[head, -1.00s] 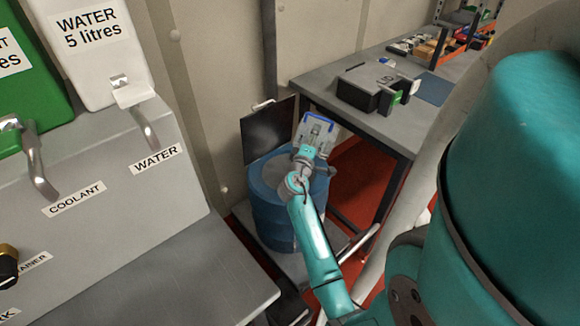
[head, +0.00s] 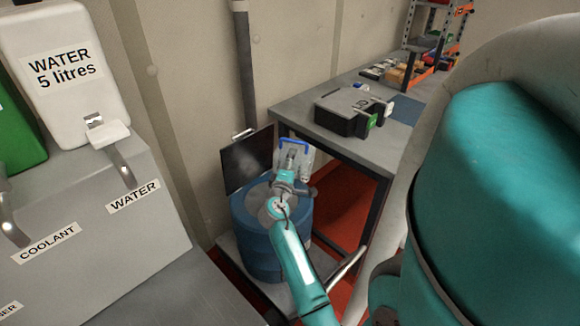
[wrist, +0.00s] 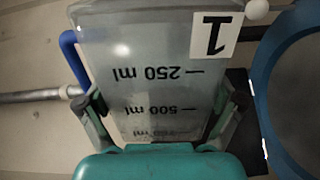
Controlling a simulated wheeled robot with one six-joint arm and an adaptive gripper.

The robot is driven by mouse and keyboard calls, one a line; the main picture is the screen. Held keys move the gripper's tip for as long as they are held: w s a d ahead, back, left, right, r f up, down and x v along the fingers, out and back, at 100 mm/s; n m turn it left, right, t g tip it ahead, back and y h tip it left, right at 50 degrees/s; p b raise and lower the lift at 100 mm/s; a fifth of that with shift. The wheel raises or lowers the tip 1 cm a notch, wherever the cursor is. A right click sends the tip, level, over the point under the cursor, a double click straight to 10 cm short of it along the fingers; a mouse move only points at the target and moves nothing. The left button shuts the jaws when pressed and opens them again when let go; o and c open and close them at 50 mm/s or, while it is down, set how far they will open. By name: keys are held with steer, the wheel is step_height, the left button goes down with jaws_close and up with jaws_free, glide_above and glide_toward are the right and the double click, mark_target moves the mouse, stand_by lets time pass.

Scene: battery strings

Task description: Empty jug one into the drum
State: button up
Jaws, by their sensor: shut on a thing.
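Jug one (wrist: 150,75) is a cloudy clear jug with a white "1" label, millilitre marks that read upside down in the wrist view, and a blue handle. In the head view the jug (head: 298,157) is over the far right part of the blue drum (head: 262,255), handle at the top. My gripper (head: 290,188) is shut on it; in the wrist view the gripper's (wrist: 160,105) fingers clasp both sides. The drum's blue rim (wrist: 264,85) shows at the right of the wrist view, beside the jug. I cannot tell how much liquid the jug holds.
A dark upright panel (head: 246,160) stands behind the drum. A grey workbench (head: 290,118) with a black case (head: 343,112) is to the right. The dispenser counter (head: 180,290), with a white water container (head: 65,75) and taps, is at left. Red floor shows under the workbench.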

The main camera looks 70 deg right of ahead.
stand_by(0.7)
steer(key=shift+w+r+n, duration=0.35)
steer(key=shift+w+n, duration=0.05)
steer(key=shift+n, duration=0.3)
steer(key=shift+f, duration=0.1)
stand_by(1.9)
steer(key=f+m, duration=0.1)
steer(key=m, duration=0.1)
steer(key=s+f+m, duration=0.1)
steer(key=m, duration=0.1)
steer(key=f+m, duration=0.1)
steer(key=m, duration=0.1)
steer(key=f+m, duration=0.1)
steer(key=m, duration=0.1)
steer(key=shift+s, duration=0.3)
steer(key=f+m, duration=0.1)
steer(key=m, duration=0.2)
steer(key=shift+s+f+m, duration=0.3)
steer(key=shift+f, duration=0.1)
steer(key=shift+s+r+m, duration=0.1)
steer(key=shift+s+m, duration=0.4)
steer(key=shift+m, duration=0.65)
steer(key=shift+s+r+m, duration=0.1)
steer(key=shift+s+m, duration=0.45)
steer(key=shift+m, duration=0.65)
steer(key=shift+s+m, duration=0.5)
steer(key=shift+m, duration=0.65)
